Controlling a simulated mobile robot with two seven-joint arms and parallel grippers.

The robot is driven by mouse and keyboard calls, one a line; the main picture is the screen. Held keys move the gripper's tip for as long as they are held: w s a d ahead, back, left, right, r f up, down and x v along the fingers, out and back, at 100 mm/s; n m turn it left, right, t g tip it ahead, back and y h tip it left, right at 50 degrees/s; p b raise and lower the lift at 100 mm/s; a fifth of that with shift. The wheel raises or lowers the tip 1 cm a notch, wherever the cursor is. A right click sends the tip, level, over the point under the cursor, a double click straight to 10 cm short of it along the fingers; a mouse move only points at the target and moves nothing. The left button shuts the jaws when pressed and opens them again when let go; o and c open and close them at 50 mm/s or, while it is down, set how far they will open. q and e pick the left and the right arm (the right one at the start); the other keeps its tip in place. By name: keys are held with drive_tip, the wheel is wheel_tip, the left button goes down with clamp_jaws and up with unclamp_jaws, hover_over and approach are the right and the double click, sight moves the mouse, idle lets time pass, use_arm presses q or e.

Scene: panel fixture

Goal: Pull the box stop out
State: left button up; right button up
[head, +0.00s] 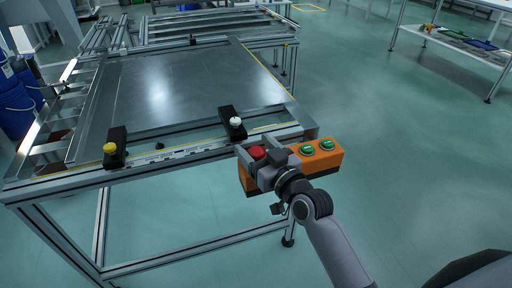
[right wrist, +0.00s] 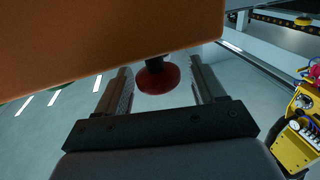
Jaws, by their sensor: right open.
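The box stop is a red mushroom button (head: 257,153) on an orange control box (head: 322,160) at the table's front right corner. In the right wrist view the red button (right wrist: 158,78) hangs on a dark stem from the orange box (right wrist: 110,40). My right gripper (head: 259,149) is open at the button. In the right wrist view its two fingers (right wrist: 160,84) stand either side of the red head, with a visible gap on each side. The gripper hides part of the box in the head view. My left gripper is not in view.
Two green buttons (head: 327,145) sit on the box right of the gripper. A metal panel (head: 190,85) lies on the framed table. Black blocks with a yellow knob (head: 110,148) and a white knob (head: 236,121) stand along its front edge. The floor to the right is clear.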

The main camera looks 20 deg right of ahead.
drive_tip(key=shift+s+d, duration=0.1)
drive_tip(key=shift+s, duration=0.3)
use_arm(q)
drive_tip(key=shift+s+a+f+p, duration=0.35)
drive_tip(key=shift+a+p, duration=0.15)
drive_tip(key=shift+p, duration=0.25)
use_arm(e)
drive_tip(key=v, duration=0.6)
drive_tip(key=shift+s, duration=0.1)
drive_tip(key=s+a+f+g+h, duration=0.1)
drive_tip(key=s+f+g, duration=0.6)
drive_tip(key=s+f, duration=0.85)
use_arm(q)
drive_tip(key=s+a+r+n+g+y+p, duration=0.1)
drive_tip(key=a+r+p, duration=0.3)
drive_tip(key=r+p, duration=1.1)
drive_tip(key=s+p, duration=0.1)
drive_tip(key=p, duration=0.6)
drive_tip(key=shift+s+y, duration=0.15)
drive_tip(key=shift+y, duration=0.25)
use_arm(e)
drive_tip(key=s+d+r, duration=0.1)
drive_tip(key=d+r, duration=0.1)
drive_tip(key=r, duration=0.6)
drive_tip(key=s+d+r+h, duration=0.1)
drive_tip(key=s+r, duration=0.1)
drive_tip(key=r, duration=0.6)
drive_tip(key=shift+d+m, duration=0.3)
drive_tip(key=shift+d, duration=0.1)
